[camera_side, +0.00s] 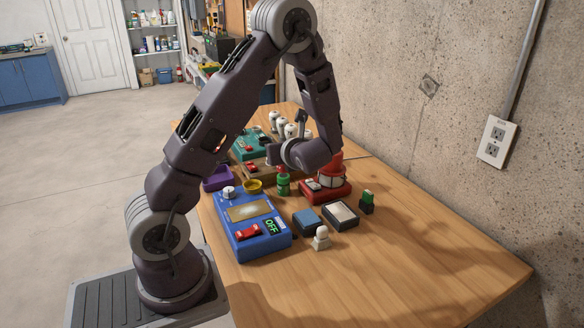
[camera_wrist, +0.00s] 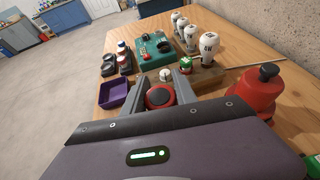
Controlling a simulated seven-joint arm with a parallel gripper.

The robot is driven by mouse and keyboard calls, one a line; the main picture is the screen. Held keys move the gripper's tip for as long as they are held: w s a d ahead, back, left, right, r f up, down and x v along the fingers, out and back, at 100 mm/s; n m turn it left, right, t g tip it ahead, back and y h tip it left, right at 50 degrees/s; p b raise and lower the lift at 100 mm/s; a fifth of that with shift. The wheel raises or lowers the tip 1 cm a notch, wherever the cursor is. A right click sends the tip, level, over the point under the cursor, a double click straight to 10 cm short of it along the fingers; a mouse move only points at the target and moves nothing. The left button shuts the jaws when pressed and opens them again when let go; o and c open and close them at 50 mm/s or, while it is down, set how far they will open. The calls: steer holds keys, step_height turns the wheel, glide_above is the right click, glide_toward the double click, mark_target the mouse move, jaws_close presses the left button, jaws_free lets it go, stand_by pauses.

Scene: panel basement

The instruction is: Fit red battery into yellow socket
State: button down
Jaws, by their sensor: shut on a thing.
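My gripper (camera_wrist: 167,92) is shut on a red, round-ended thing (camera_wrist: 160,96), which looks like the red battery seen from its end. In the side view my gripper (camera_side: 281,166) hangs above the table beyond the blue panel, and my wrist hides most of what it holds. The yellow socket (camera_side: 254,187) is a round ring at the far edge of the blue panel (camera_side: 264,243). My gripper is above and to the right of it, apart from it. The socket cannot be made out in the wrist view.
A green cylinder (camera_side: 283,187) stands right of the socket. A white knob (camera_side: 228,192) and purple tray (camera_side: 217,178) are to its left. A red device (camera_side: 326,191), blue block (camera_side: 307,222) and white-topped block (camera_side: 341,215) are to the right. White bulbs (camera_wrist: 209,45) stand behind. The near right tabletop is clear.

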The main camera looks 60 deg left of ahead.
mark_target(279, 172)
steer(key=s+a+r+n+g, duration=0.2)
steer(key=s+a+n+g, duration=0.2)
steer(key=s+n+g, duration=0.15)
steer(key=shift+s+d+f+n+g+h, duration=0.1)
steer(key=shift+s+f+n+g+h, duration=0.7)
steer(key=shift+f+n+g, duration=0.35)
steer(key=shift+s+d+f+n+g+h, duration=0.15)
steer(key=shift+s+f+n+g+h, duration=0.55)
steer(key=shift+f+n+g+h, duration=0.5)
steer(key=shift+s+d+f+n+g+h, duration=0.1)
steer(key=shift+s+f+n+g+h, duration=0.6)
steer(key=shift+f+n+g, duration=0.45)
steer(key=shift+f, duration=0.7)
steer(key=c, duration=1.3)
jaws_free()
steer(key=shift+o, duration=0.2)
steer(key=v, duration=1)
steer(key=shift+w+d+f, duration=0.1)
steer(key=shift+w+d, duration=0.15)
steer(key=shift+d, duration=0.05)
steer(key=shift+w+d, duration=0.15)
